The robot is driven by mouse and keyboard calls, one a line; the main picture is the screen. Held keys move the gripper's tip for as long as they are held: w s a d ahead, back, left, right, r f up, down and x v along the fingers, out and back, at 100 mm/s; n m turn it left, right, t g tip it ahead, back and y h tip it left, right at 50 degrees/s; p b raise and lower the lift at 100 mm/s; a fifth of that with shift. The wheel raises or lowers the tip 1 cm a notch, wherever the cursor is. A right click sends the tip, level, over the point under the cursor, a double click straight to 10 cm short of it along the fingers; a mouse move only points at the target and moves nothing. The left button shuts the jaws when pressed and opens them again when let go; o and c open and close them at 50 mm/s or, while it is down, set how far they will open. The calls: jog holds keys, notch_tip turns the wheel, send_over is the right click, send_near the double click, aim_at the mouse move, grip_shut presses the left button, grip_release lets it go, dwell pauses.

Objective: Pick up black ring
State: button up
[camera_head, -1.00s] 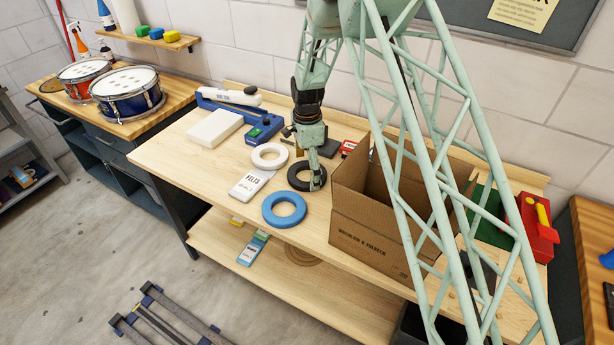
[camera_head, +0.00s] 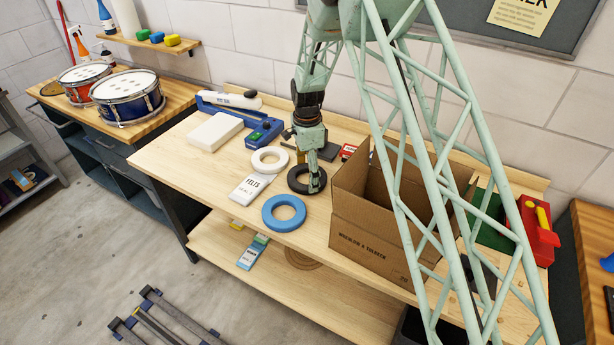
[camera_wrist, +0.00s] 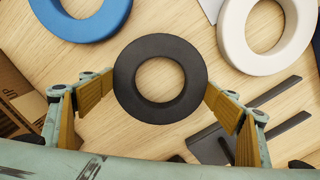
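The black ring (camera_head: 296,184) lies flat on the wooden workbench, between the white ring and the cardboard box. In the wrist view the whole black ring (camera_wrist: 128,80) shows, with bare wood through its hole. My gripper (camera_head: 313,188) is lowered at the black ring and hides part of its right side in the head view. In the wrist view my gripper (camera_wrist: 158,100) is open, with one yellow-padded finger on each side of the ring. I cannot tell the exact height of the fingertips.
A blue ring (camera_head: 270,217) lies in front, a white ring (camera_head: 257,161) behind left. A white felts packet (camera_head: 248,190) lies left. The open cardboard box (camera_head: 360,237) stands close on the right. A dark flat tool (camera_wrist: 214,147) lies near one finger.

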notch_tip(320, 180, up, 10)
jog(key=shift+f, duration=0.2)
dwell(0.4)
dwell(0.6)
